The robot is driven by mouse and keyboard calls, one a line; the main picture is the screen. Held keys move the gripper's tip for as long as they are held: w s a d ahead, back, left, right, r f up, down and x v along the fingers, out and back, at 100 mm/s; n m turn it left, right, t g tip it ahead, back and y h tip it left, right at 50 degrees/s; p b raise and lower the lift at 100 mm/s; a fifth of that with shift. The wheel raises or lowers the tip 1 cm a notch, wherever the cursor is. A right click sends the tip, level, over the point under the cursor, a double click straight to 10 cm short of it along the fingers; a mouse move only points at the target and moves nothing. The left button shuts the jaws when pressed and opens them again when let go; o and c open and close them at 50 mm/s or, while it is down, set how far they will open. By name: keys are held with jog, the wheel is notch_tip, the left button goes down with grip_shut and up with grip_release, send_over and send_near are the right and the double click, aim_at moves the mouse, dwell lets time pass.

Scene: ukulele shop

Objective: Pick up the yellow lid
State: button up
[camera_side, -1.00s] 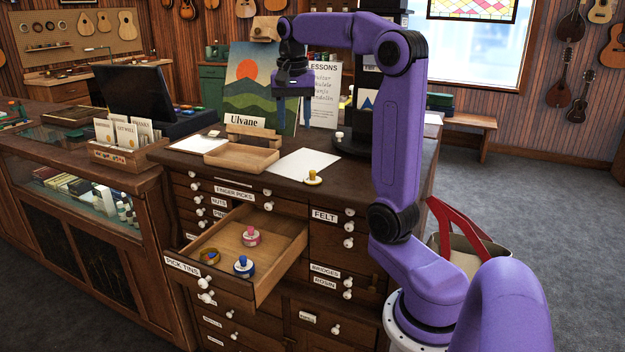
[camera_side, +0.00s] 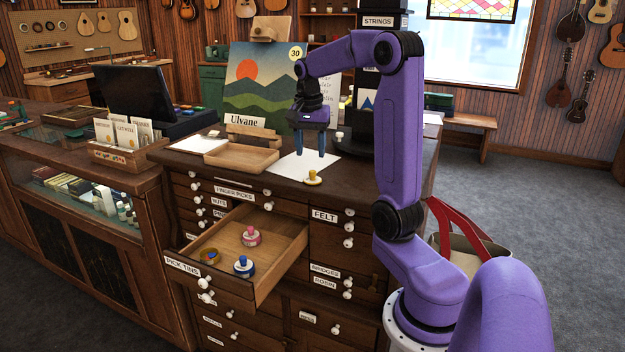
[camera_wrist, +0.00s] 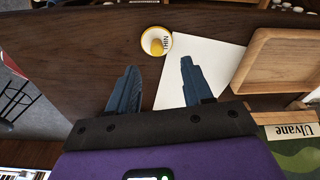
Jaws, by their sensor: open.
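The yellow lid (camera_side: 313,178) is a small disc with a raised knob, lying on the cabinet top at the front edge of a white sheet. In the wrist view the yellow lid (camera_wrist: 155,41) shows a white rim with dark lettering. It lies beyond the fingertips and roughly between their lines. My gripper (camera_side: 309,153) points down above the white sheet, behind the lid and apart from it. In the wrist view my gripper (camera_wrist: 158,70) has its two blue fingers spread with nothing between them.
The white sheet (camera_side: 294,167) lies beside a shallow wooden tray (camera_side: 244,159) and the "Ulvane" sign (camera_side: 244,121). A landscape picture (camera_side: 262,88) stands behind.

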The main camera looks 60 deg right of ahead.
aim_at(312, 171)
jog(key=shift+s+d+f, duration=0.1)
jog(key=shift+d+f, duration=0.05)
jog(key=shift+f, duration=1.55)
jog(key=shift+s+d+f, duration=0.1)
jog(key=shift+f, duration=1.55)
grip_shut()
